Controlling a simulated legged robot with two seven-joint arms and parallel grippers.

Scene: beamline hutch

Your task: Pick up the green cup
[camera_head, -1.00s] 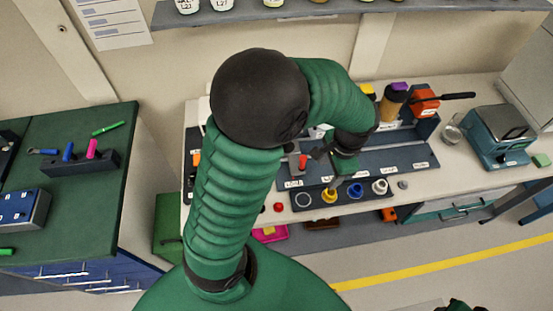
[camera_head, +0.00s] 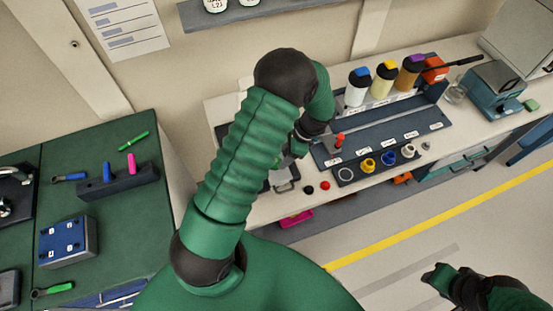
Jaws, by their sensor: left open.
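I cannot make out a green cup in the camera_head view; my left arm covers part of the bench. Small yellow (camera_head: 368,165), blue (camera_head: 388,158) and white (camera_head: 408,150) cup-like pieces stand in a dark labelled tray (camera_head: 350,178). My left gripper (camera_head: 291,157) is open over the bench, left of this tray, partly hidden by its own wrist. Nothing shows held in it. My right gripper (camera_head: 437,277) is at the lower right over the floor, apart from the bench; its jaws are unclear.
Capped bottles (camera_head: 383,80) stand in a rack at the back. A red peg (camera_head: 339,140) and small red knob (camera_head: 324,186) are near my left gripper. A teal instrument (camera_head: 492,88) stands right. A green-topped bench (camera_head: 120,215) is left. The floor (camera_head: 400,260) at right is clear.

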